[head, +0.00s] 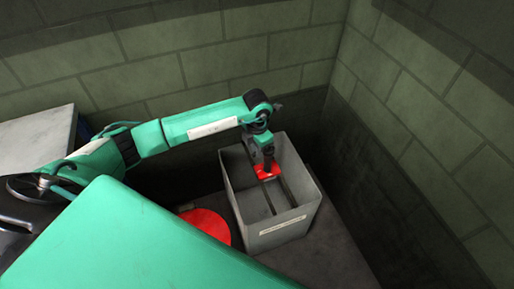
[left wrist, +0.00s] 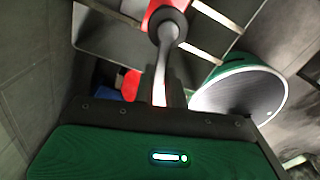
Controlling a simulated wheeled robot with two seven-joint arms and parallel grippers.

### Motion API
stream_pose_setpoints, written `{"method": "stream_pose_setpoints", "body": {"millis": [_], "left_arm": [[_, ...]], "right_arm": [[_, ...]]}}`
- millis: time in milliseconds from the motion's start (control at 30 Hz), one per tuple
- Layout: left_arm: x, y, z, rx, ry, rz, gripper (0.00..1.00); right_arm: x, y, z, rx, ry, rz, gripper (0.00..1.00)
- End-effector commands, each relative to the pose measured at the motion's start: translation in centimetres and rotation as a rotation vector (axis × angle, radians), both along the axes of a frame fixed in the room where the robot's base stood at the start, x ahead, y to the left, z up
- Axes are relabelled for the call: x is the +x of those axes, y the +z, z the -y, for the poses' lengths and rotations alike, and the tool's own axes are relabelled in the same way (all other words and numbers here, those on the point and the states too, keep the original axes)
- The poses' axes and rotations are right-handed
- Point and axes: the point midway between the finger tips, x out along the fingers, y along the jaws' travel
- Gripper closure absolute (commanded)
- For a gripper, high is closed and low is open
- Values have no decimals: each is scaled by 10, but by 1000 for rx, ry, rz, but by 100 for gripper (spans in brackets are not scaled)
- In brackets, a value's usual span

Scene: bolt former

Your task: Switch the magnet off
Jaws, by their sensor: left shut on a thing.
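The magnet (head: 267,173) shows as a small red piece with a dark upright part, inside the upper part of an open grey bin (head: 276,239). My left gripper (head: 268,155) reaches down over the bin from the left and is shut on the magnet's dark upper part. In the left wrist view the red piece (left wrist: 157,6) is at the top edge, with a round dark knob (left wrist: 164,27) in front of it. The switch and its setting cannot be made out. My right gripper is not in view.
A red round thing (head: 207,222) lies beside the bin's left side. Block walls stand close behind and to the right. A pale grey box (head: 38,139) stands at the far left.

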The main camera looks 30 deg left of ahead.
Motion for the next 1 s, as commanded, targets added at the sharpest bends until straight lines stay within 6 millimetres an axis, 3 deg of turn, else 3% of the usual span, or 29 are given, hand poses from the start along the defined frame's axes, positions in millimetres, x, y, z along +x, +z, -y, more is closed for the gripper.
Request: {"method": "stream_pose_setpoints", "body": {"millis": [100, 200, 400, 733, 767, 867, 1000], "left_arm": [[2, -1, -2, 1, -34, 2, 100], [4, -2, -6, 2, -108, 2, 100], [7, -1, -10, 1, -235, 3, 100], [7, 0, -10, -1, -257, 1, 100], [7, 0, -10, -1, -257, 1, 86], [7, 0, -10, -1, -256, 1, 66], [7, 0, -10, 0, -256, 0, 65]], "right_arm": [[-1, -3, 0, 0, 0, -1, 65], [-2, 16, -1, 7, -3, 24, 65], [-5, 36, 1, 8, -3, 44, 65], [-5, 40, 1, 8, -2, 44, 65], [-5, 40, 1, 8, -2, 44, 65], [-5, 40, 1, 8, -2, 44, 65], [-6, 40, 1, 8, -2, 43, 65]]}}
